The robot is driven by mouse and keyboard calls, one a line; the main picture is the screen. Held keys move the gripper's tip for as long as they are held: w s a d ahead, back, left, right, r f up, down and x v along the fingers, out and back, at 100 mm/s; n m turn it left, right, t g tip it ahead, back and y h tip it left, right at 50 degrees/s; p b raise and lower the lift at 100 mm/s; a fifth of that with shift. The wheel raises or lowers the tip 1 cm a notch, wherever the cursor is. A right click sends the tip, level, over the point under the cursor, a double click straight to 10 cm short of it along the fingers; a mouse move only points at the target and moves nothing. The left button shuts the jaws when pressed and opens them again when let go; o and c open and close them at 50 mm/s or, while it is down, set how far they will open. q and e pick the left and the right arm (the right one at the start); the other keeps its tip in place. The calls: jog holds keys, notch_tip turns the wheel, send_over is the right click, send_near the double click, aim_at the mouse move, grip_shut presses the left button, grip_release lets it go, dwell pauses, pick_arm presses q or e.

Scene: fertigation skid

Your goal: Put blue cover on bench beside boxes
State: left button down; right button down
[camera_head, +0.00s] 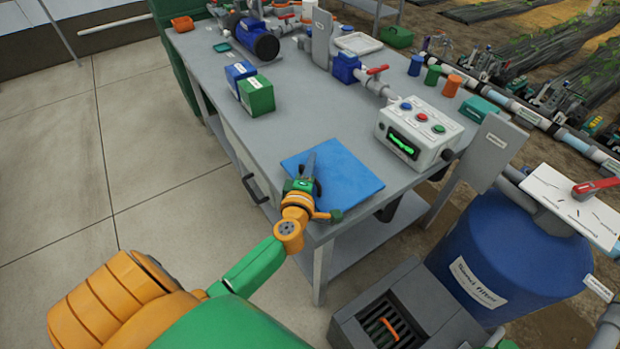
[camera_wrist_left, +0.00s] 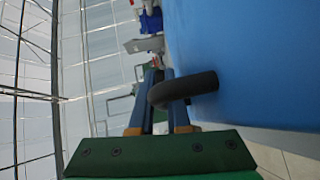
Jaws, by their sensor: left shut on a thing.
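The blue cover (camera_head: 345,172) is a flat blue square at the near corner of the grey bench (camera_head: 330,110). I cannot tell whether it rests on the top or hangs just above it. My left gripper (camera_head: 308,168) is at the cover's left part, shut on its dark curved handle. In the left wrist view the handle (camera_wrist_left: 185,90) passes between the fingers, and the blue cover (camera_wrist_left: 250,60) fills the right side. The blue box (camera_head: 238,73) and green box (camera_head: 257,97) stand together farther back on the bench, apart from the cover.
A white control box (camera_head: 418,135) with coloured buttons stands right of the cover. Pumps and valves fill the bench's far end. Bench top between boxes and cover is clear.

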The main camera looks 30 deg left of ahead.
pick_arm(q)
jog(key=f+b, duration=0.3)
jog(key=f, duration=0.1)
jog(key=shift+a+f, duration=0.1)
jog(key=shift+a, duration=0.2)
jog(key=shift+w+r, duration=0.1)
jog(key=shift+r, duration=0.15)
jog(key=shift+f, duration=0.1)
jog(key=c, duration=1.1)
grip_release()
jog(key=shift+o, duration=1.1)
